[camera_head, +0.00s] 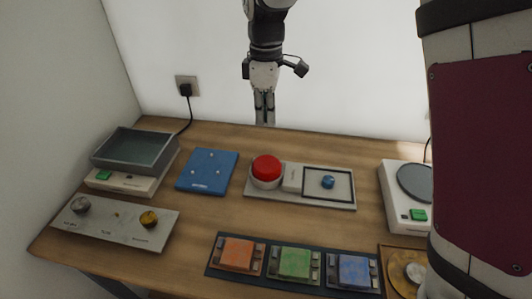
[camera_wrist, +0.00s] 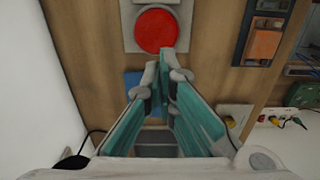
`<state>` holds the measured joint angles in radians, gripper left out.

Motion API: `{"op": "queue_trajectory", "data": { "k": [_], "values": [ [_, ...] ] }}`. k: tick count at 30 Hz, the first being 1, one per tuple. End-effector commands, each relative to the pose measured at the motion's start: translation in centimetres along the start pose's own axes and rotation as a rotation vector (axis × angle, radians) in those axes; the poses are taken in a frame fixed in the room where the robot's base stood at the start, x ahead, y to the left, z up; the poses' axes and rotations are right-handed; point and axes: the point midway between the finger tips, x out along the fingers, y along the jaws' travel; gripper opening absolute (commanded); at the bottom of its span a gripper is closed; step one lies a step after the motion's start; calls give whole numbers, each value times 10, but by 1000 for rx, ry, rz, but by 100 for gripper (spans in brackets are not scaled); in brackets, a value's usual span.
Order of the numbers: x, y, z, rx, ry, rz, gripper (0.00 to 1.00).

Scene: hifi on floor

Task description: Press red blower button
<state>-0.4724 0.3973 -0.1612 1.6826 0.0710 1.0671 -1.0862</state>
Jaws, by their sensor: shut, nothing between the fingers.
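The large round red button (camera_head: 266,168) sits on the left part of a light grey panel (camera_head: 262,195) near the middle of the table. In the wrist view the red button (camera_wrist: 156,31) lies just beyond the fingertips, near the top. My gripper (camera_head: 264,118) is shut and empty, fingers pointing down, behind the button near the back wall in the head view. In the wrist view my gripper (camera_wrist: 162,66) has its fingertips together. There is a gap between the fingertips and the button in the head view.
Orange (camera_head: 238,252), green (camera_head: 295,262) and blue (camera_head: 354,270) blocks line the front. A scale-like device (camera_head: 395,190) is at right.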

Motion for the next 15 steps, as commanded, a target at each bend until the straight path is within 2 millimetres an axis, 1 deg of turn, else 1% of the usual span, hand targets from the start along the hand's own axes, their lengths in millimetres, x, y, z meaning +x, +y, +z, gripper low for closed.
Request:
{"op": "queue_trajectory", "data": {
  "k": [5, 8, 15],
  "values": [
    [13, -1, 0, 1, -2, -4, 0],
    [29, -1, 1, 1, -4, -4, 0],
    [76, -1, 1, 1, -4, -4, 0]
  ]
}}
